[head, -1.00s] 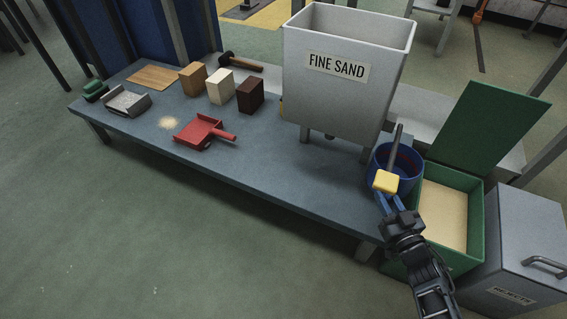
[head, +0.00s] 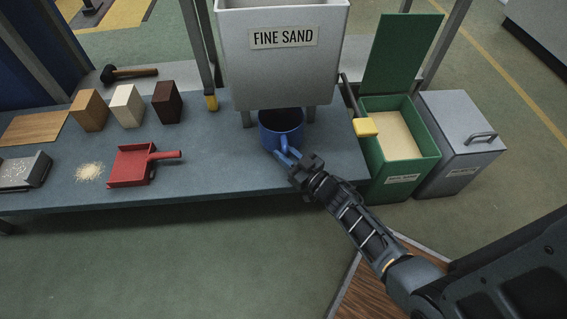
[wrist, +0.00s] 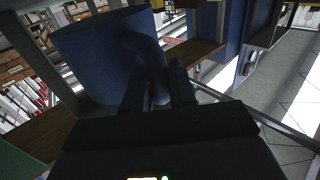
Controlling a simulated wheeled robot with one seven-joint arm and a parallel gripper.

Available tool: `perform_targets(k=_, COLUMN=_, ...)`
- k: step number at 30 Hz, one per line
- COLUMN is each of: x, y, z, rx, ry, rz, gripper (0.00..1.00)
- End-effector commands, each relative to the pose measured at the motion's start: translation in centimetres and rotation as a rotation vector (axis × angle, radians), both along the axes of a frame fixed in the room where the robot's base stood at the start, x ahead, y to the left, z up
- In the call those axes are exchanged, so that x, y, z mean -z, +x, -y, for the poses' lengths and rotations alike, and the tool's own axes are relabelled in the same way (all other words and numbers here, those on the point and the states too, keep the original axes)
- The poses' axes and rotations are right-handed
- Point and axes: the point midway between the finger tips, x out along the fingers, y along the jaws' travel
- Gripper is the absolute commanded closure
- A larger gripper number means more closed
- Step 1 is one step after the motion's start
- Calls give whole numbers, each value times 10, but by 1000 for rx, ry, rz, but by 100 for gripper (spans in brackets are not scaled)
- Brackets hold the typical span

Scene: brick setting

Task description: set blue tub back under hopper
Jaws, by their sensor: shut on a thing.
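The blue tub (head: 283,132) is on or just above the bench, beneath the front of the grey hopper (head: 284,68) labelled FINE SAND. My gripper (head: 288,158) is shut on the tub's handle at its near side. In the wrist view the dark blue tub (wrist: 105,58) fills the upper left, with its handle between my fingers (wrist: 160,92). The hopper hides part of the tub's far rim. I cannot tell whether the tub's base touches the bench.
A green bin (head: 402,172) of sand with its lid up stands right of the bench (head: 225,172), beside a grey lidded bin (head: 462,150). A yellow-ended lever (head: 366,127) sticks out nearby. A red dustpan (head: 133,166), a sand pile (head: 90,172) and several blocks lie left.

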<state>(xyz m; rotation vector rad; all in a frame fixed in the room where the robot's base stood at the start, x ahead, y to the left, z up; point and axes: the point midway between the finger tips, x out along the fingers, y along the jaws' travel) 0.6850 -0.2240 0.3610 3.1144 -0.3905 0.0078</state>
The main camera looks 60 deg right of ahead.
Motion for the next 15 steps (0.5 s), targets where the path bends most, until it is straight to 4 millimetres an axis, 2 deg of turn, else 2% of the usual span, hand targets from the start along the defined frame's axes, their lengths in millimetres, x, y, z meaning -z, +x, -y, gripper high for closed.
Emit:
perform_targets(k=5, x=15, y=0, z=1, rx=1, ry=0, rz=1, gripper=100)
perform_targets(k=10, x=39, y=0, z=1, rx=1, ry=0, rz=0, gripper=100)
perform_targets(k=15, x=40, y=0, z=0, rx=0, ry=-1, rz=2, gripper=100)
